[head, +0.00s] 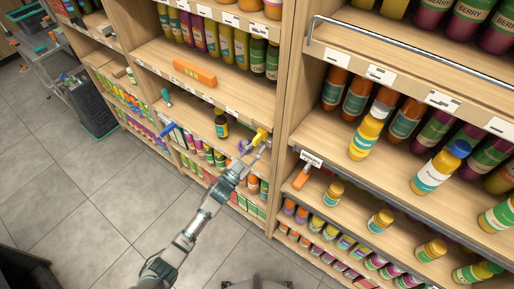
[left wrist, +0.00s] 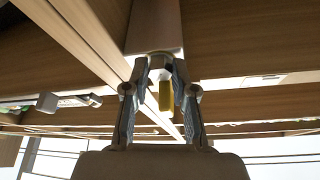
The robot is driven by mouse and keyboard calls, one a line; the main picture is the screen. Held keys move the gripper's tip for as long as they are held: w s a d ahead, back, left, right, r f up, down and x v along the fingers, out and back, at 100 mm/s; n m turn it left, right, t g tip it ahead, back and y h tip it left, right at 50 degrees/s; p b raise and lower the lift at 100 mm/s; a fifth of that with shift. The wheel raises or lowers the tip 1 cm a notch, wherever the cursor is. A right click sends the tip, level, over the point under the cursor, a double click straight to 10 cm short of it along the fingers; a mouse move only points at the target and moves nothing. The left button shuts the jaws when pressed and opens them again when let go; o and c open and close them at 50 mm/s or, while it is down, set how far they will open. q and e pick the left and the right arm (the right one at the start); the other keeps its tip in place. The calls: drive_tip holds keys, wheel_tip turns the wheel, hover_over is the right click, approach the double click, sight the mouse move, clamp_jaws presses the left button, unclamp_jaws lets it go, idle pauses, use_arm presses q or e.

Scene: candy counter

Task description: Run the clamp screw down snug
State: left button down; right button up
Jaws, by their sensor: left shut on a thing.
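My left gripper (head: 250,153) reaches up from the bottom of the head view to the edge of a middle shelf. A yellow piece (head: 260,137), which looks like the clamp screw's handle, shows at its fingertips with a small purple part beside it. In the left wrist view, the left gripper's fingers (left wrist: 160,68) close around a pale round head, with a yellow bar (left wrist: 166,96) between them, under a grey-white plate (left wrist: 155,25). How far the screw is run in cannot be seen. My right gripper is out of view.
A dark bottle (head: 221,124) stands left of the gripper, and an orange block (head: 195,72) lies on the shelf above. An orange-handled thing (head: 302,177) lies on the shelf to the right. A shelf upright (head: 284,110) stands close by. The tiled floor (head: 100,200) is clear.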

use_arm(q)
drive_tip(key=shift+f, duration=0.1)
idle(0.3)
drive_tip(key=c, duration=0.9)
unclamp_jaws()
drive_tip(key=shift+c, duration=0.2)
drive_tip(key=shift+s, duration=0.1)
drive_tip(key=shift+a, duration=0.1)
drive_tip(key=v, duration=1.2)
